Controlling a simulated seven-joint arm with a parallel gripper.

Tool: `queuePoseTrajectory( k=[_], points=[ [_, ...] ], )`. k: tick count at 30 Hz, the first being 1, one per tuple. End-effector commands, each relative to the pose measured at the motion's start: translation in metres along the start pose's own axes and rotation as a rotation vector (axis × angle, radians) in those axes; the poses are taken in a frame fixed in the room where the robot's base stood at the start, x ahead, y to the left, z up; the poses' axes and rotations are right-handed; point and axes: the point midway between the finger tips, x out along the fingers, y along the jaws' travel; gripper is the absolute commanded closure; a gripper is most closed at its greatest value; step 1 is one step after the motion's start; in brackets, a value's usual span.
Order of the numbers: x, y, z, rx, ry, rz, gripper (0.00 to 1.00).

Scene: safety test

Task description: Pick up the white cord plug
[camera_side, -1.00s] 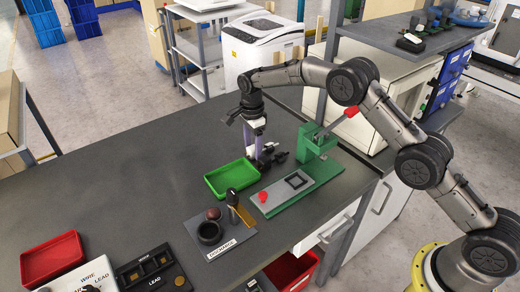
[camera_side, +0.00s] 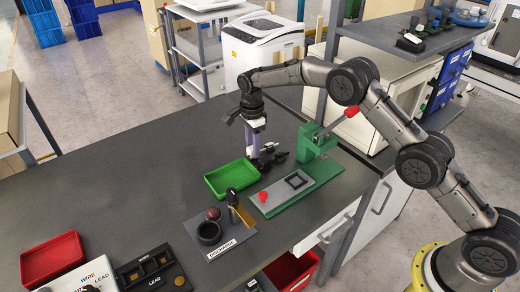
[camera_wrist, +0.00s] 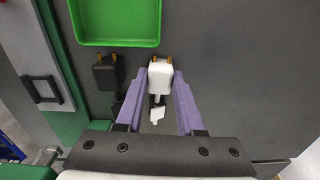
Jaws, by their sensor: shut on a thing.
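The white cord plug (camera_wrist: 160,76), with two brass prongs, sits between the purple fingers of my gripper (camera_wrist: 160,80) in the wrist view. The fingers are shut on its sides. A short white piece hangs behind it toward the palm. In the side view my gripper (camera_side: 255,154) points down at the bench behind the green tray, and its fingers mostly hide the plug. I cannot tell whether the plug still touches the bench. A black plug (camera_wrist: 108,73) with similar prongs lies just left of the white one in the wrist view.
The green tray (camera_side: 207,184) lies in front of my gripper. A green lever press (camera_side: 312,150) with a grey plate stands to its right. A DISCHARGE board (camera_side: 226,247) and a red tray (camera_side: 27,272) are nearer. The bench's left middle is clear.

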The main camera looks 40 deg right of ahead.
Motion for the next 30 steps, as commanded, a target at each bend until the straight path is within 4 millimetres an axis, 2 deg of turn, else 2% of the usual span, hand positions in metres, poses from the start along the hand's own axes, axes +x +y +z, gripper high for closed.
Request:
queuePoseTrajectory(
  k=[24, 30],
  points=[
    [-0.058, -0.001, 0.0, 0.0, -0.001, -0.003, 1.0],
    [-0.065, 0.0, 0.0, 0.0, 0.0, -0.002, 1.0]
  ],
)
